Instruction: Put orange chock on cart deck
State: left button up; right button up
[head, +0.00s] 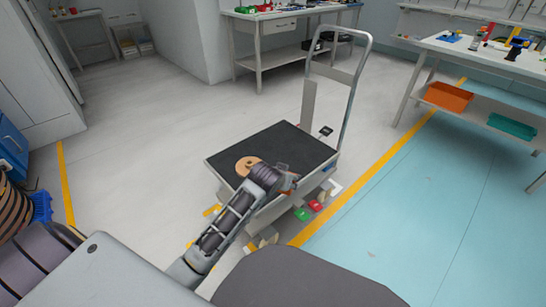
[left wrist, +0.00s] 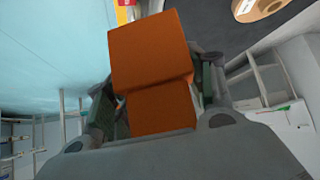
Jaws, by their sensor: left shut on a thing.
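The orange chock (left wrist: 150,50) is a blocky, stepped piece held between the fingers of my left gripper (left wrist: 158,95) in the left wrist view. In the head view my left gripper (head: 286,177) is over the near right part of the cart, and the chock is mostly hidden there. The cart deck (head: 290,138) is a dark flat top with a pale rim and a tall handle at the far end. Part of the dark deck also shows at the top right of the left wrist view. My right gripper is not in view.
A tan ring-shaped disc (head: 246,165) lies on the deck, left of my gripper. Small green (head: 302,214) and red (head: 316,205) items are low beside the cart. A workbench with an orange bin (head: 448,96) stands at right. The far deck is clear.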

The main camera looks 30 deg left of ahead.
aim_at(291, 159)
jog(key=i+j, duration=0.2)
jog(key=i, duration=0.3)
jog(key=i+j+z, duration=0.1)
jog(key=i, duration=0.4)
jog(key=j, duration=0.1)
